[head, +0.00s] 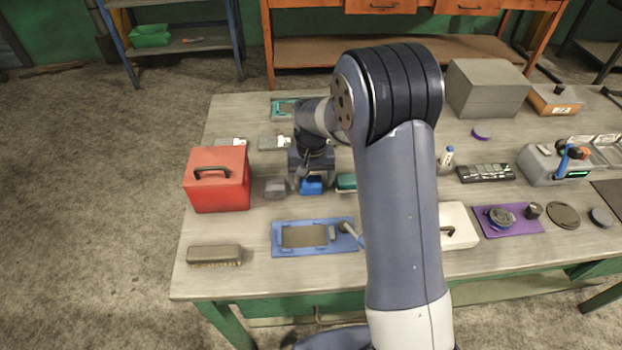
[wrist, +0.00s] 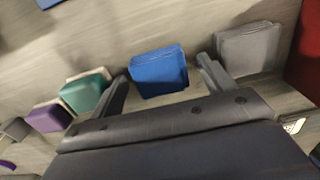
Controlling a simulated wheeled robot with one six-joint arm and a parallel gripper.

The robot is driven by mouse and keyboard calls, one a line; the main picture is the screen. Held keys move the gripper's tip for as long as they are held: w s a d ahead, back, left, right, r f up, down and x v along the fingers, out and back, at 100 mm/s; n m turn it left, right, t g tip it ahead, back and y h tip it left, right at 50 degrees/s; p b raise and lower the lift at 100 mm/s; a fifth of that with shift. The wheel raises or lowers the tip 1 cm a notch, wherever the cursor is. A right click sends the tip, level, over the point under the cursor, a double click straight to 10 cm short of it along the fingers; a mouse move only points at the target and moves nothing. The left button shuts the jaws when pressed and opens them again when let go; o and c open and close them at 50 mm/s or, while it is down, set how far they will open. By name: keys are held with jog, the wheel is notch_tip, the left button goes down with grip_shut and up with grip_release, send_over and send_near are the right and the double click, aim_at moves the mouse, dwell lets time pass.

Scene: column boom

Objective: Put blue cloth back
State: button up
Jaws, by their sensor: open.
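The blue cloth (head: 311,186) is a small folded block on the table, below my gripper (head: 311,176) in the head view. In the wrist view the blue cloth (wrist: 158,74) lies between and slightly beyond the fingertips of my gripper (wrist: 164,70). The two fingers are apart, one on each side of it, and hold nothing. I cannot tell how high the fingertips are above the table. A grey cloth (wrist: 248,48) is to one side, and teal (wrist: 85,92) and purple (wrist: 48,116) cloths are to the other. The purple one is hidden in the head view.
A red toolbox (head: 218,180) stands left of the cloths. A blue tray (head: 283,248) and a brush (head: 214,256) lie nearer the front edge. A white box (head: 457,226) is right of my arm. Bare tabletop shows between the toolbox and blue tray.

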aim_at(311, 181)
jog(key=shift+r, duration=0.1)
notch_tip(311, 181, up, 12)
dwell(0.5)
dwell(2.1)
